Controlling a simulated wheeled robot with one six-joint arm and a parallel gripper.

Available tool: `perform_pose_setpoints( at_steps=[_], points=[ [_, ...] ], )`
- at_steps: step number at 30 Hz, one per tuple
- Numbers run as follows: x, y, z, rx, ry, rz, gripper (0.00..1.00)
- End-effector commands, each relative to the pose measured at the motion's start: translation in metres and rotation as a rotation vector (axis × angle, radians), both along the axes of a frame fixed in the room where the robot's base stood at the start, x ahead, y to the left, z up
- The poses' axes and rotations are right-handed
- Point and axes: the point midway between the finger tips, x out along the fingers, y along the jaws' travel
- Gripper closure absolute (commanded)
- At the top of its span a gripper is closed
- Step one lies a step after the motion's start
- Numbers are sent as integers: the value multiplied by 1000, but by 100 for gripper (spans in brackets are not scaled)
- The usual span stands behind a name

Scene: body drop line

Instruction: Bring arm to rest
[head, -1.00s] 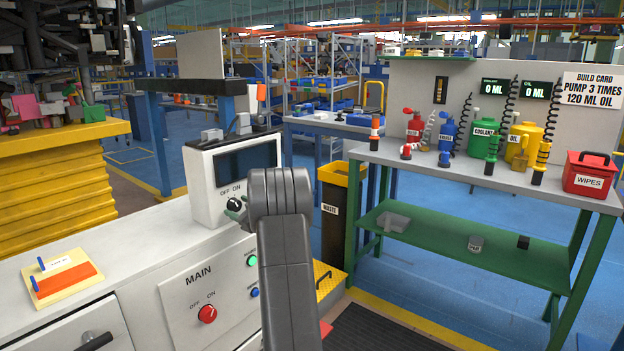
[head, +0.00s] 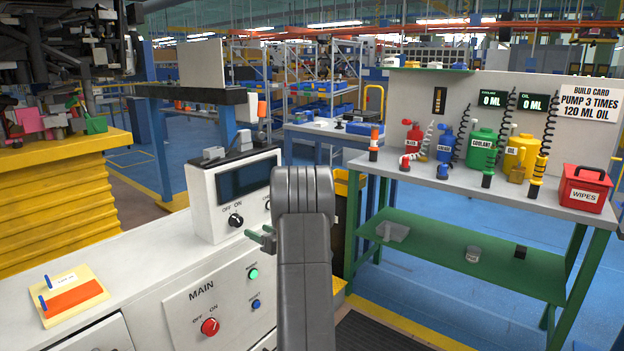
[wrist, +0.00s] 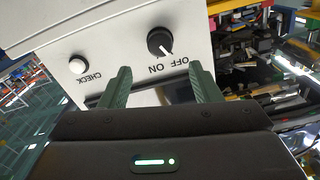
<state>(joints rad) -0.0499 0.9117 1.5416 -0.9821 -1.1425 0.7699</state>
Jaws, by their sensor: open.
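My arm (head: 304,255) stands up in the middle of the head view, and my gripper (head: 262,238) shows to the left of its upper link. The gripper's green fingers are apart and empty in the wrist view (wrist: 163,88). They are clear of the black OFF/ON knob (head: 236,220) on the white box (head: 205,205). In the wrist view the knob (wrist: 160,42) sits beyond the fingers, its white mark towards the OFF and ON labels; I cannot tell which it favours. A white CHECK button (wrist: 78,64) is beside it.
Below the white box is a MAIN panel with a red knob (head: 210,327). An orange-and-cream block (head: 70,296) lies on the white counter at left. A green-framed bench (head: 450,190) with bottles and a red WIPES box (head: 585,188) stands at right. The floor between is partly open.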

Motion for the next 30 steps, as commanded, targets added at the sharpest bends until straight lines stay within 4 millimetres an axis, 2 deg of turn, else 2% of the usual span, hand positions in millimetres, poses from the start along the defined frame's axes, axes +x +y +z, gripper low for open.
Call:
perform_pose_setpoints(
  at_steps=[3, 9, 24, 30],
  points=[
    [-12, -16, 1, 0, 0, -2, 43],
    [-24, -31, 0, 0, 0, -1, 43],
    [-26, -35, -1, -1, -2, -3, 43],
    [-27, -44, -4, -4, -11, -37, 43]
  ],
)
